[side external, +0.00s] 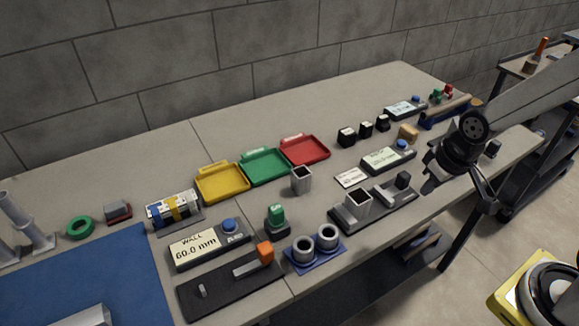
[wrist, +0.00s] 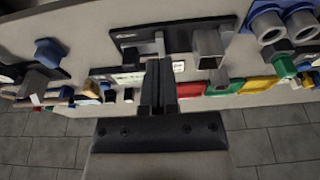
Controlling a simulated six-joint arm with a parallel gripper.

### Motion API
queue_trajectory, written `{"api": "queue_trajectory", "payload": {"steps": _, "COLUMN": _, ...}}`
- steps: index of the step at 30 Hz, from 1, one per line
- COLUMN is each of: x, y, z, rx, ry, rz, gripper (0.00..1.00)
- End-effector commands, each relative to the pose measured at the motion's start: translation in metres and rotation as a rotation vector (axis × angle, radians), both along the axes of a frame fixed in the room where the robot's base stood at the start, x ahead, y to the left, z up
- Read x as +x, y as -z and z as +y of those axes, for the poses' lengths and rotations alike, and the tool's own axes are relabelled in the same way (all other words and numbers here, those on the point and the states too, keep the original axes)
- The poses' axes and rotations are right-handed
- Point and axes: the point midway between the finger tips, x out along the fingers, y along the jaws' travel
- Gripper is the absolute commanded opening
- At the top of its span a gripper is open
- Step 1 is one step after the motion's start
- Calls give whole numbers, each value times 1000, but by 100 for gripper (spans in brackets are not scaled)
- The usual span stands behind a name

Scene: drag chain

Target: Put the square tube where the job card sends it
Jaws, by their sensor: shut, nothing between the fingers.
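One grey square tube (side external: 301,180) stands upright on the table, in front of the red and green trays. Another square-mouthed grey tube (side external: 357,201) stands on a black fixture (side external: 378,210); it also shows in the wrist view (wrist: 208,42). A small white card (side external: 351,178) with dark print lies behind the fixture; its text is too small to read. A yellow tray (side external: 222,183), a green tray (side external: 265,167) and a red tray (side external: 305,150) stand in a row, empty. My gripper (side external: 487,203) is shut and empty, right of the fixture; its fingers show in the wrist view (wrist: 158,88).
A gauge (side external: 208,245) reads "WALL 60.0 mm". A blue block with two round tubes (side external: 315,248) and a black fixture with an orange knob (side external: 232,282) sit in front. Another display (side external: 388,158) and black blocks (side external: 347,137) stand behind. The table's back middle is clear.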

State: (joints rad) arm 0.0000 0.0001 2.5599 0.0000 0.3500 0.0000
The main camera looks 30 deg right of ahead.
Motion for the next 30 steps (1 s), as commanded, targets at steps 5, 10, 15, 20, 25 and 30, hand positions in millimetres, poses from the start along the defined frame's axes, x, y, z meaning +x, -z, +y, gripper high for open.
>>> {"api": "queue_trajectory", "payload": {"steps": 5, "x": 0, "y": 0, "z": 0, "rx": 0, "ry": 0, "rz": 0, "gripper": 0}}
{"api": "queue_trajectory", "payload": {"steps": 10, "x": 0, "y": 0, "z": 0, "rx": 0, "ry": 0, "rz": 0, "gripper": 54}}
{"api": "queue_trajectory", "payload": {"steps": 15, "x": 0, "y": 0, "z": 0, "rx": 0, "ry": 0, "rz": 0, "gripper": 100}}
{"api": "queue_trajectory", "payload": {"steps": 20, "x": 0, "y": 0, "z": 0, "rx": 0, "ry": 0, "rz": 0, "gripper": 100}}
{"api": "queue_trajectory", "payload": {"steps": 25, "x": 2, "y": 0, "z": 1, "rx": -5, "ry": -24, "rz": 3, "gripper": 100}}
{"api": "queue_trajectory", "payload": {"steps": 30, "x": 11, "y": 1, "z": 6, "rx": -26, "ry": -133, "rz": 19, "gripper": 100}}
